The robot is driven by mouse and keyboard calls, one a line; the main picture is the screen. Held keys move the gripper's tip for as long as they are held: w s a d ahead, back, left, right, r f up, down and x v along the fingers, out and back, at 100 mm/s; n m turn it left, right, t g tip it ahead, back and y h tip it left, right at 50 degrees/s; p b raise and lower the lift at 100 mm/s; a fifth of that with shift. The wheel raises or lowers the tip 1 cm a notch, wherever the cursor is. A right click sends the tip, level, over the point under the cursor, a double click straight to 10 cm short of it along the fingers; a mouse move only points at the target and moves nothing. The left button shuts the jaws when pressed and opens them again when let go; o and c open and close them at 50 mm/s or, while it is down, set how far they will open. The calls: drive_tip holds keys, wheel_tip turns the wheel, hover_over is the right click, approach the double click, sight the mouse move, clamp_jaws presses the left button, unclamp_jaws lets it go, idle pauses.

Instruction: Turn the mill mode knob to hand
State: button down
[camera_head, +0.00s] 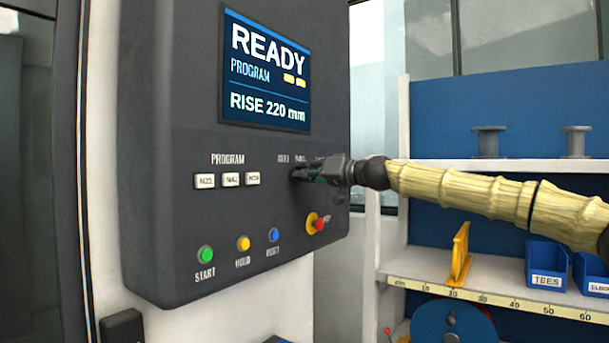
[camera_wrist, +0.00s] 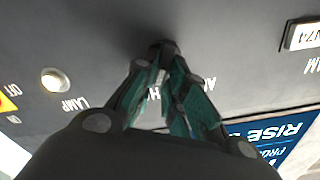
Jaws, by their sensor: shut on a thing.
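The mill mode knob (camera_wrist: 165,46) is a small dark knob on the grey control panel (camera_head: 165,120), right of the program keys and below the screen. My gripper (camera_head: 299,174) reaches it from the right and is shut on it. In the wrist view, my gripper's fingers (camera_wrist: 163,68) close around the knob from both sides. The fingers hide most of it, so I cannot tell which way it points. Small white labels sit above the knob in the head view; the fingers partly cover the lettering in the wrist view.
The screen (camera_head: 267,72) reads READY, PROGRAM, RISE 220 mm. Green START (camera_head: 205,254), yellow HOLD (camera_head: 243,243) and blue RESET (camera_head: 273,235) buttons sit below. A red knob on yellow (camera_head: 317,223) is just below my gripper. A white LAMP button (camera_wrist: 55,79) is near. Shelves (camera_head: 480,262) stand right.

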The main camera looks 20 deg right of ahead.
drive_tip(key=shift+f+m, duration=0.3)
drive_tip(key=c, duration=1.5)
unclamp_jaws()
drive_tip(key=shift+w+a, duration=0.1)
drive_tip(key=shift+w, duration=0.05)
drive_tip(key=shift+o, duration=0.2)
drive_tip(key=shift+r, duration=0.2)
drive_tip(key=v, duration=1.2)
drive_tip(key=shift+f, duration=0.1)
